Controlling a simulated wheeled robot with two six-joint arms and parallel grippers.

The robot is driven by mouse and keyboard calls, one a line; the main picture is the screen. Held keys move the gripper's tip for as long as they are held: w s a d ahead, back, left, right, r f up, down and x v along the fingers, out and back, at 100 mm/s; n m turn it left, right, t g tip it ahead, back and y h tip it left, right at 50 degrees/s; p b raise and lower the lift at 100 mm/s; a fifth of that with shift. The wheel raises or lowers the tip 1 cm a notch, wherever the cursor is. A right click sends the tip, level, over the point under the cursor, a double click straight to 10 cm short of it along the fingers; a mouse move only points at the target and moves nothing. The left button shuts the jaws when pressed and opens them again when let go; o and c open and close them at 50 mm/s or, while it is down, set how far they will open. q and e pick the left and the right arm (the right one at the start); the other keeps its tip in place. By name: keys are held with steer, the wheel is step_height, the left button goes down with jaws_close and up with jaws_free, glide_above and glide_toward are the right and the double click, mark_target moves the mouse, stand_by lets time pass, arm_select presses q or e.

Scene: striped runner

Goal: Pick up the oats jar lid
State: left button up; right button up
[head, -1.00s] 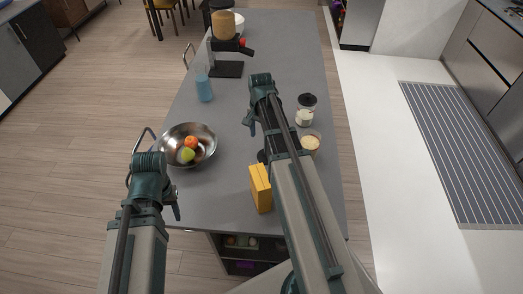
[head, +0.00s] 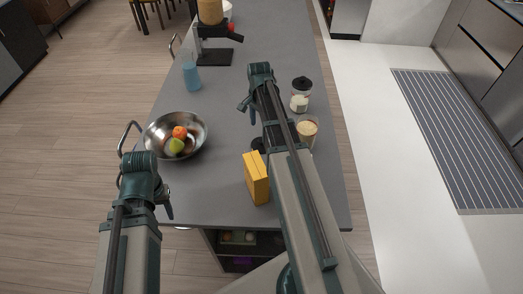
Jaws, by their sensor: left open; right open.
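A clear jar of beige, oat-like contents (head: 307,131) stands open on the counter, right of my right arm. A dark round piece (head: 257,144), which looks like its lid, lies on the counter left of that arm and is partly hidden by it. My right gripper (head: 248,107) is open and empty above the counter, farther back than the lid. My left gripper (head: 168,206) is open and empty near the counter's left front edge, left of the lid.
A yellow box (head: 256,178) stands just in front of the lid. A second jar with a black lid (head: 301,94) stands behind the open jar. A steel bowl (head: 155,143) with fruit is at left, a blue cup (head: 191,77) behind it. The counter (head: 215,180) between bowl and box is clear.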

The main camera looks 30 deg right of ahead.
mark_target(261, 140)
arm_select(q)
steer(key=shift+f+b, duration=0.7)
steer(key=shift+f, duration=0.5)
arm_select(e)
steer(key=shift+f, duration=1.2)
steer(key=f+b, duration=0.5)
steer(key=shift+s+d+f, duration=0.15)
steer(key=shift+d+f, duration=0.05)
steer(key=shift+d, duration=0.15)
arm_select(q)
step_height(261, 140, down, 5)
steer(key=shift+f, duration=0.1)
arm_select(e)
steer(key=shift+r, duration=0.1)
jaws_close()
